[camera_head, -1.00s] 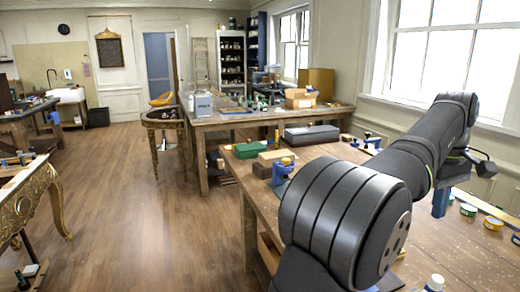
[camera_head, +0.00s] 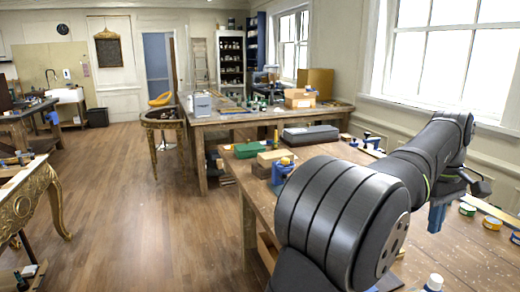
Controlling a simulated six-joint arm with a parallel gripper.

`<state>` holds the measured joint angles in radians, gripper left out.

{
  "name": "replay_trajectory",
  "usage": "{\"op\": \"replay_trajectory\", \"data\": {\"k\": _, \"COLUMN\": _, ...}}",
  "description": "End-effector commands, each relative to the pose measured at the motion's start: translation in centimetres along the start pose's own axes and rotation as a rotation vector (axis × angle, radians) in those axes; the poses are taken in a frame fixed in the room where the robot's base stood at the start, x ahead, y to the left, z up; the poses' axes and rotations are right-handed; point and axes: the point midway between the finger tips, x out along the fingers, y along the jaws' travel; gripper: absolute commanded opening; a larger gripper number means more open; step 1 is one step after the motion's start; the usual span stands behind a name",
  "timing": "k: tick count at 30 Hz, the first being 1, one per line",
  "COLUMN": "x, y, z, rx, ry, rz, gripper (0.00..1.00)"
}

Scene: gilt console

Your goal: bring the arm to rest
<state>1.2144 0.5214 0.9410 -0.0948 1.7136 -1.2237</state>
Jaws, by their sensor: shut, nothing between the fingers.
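My arm crosses the right side of the head view, bent high at the elbow above the wooden workbench (camera_head: 420,262). My gripper (camera_head: 436,222) shows partly below the wrist, as narrow blue-grey fingers pointing down. It is shut and holds nothing. The forearm hides part of it, and I cannot tell its exact height over the bench.
Several small round tins (camera_head: 491,223) stand to the right of my gripper. A white-capped bottle (camera_head: 433,283) stands at the front. A dark grey case (camera_head: 310,134), a green box (camera_head: 248,150) and a blue tool (camera_head: 282,170) are at the bench's far end.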

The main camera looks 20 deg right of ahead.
Motion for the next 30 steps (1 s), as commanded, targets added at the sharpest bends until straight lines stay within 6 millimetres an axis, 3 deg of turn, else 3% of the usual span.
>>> {"op": "replay_trajectory", "data": {"k": 12, "x": 8.5, "y": -0.1, "z": 0.1, "rx": 0.000, "ry": -0.001, "rz": -0.004, "gripper": 0.00}}
{"op": "replay_trajectory", "data": {"k": 17, "x": 9.7, "y": 0.0, "z": 3.1, "rx": 0.004, "ry": 0.000, "rz": -0.001, "gripper": 0.00}}
{"op": "replay_trajectory", "data": {"k": 27, "x": 2.9, "y": 0.1, "z": 2.9, "rx": -0.001, "ry": 0.001, "rz": 0.003, "gripper": 0.00}}
{"op": "replay_trajectory", "data": {"k": 30, "x": 2.5, "y": 0.0, "z": 3.0, "rx": 0.037, "ry": 0.002, "rz": -0.001, "gripper": 0.00}}
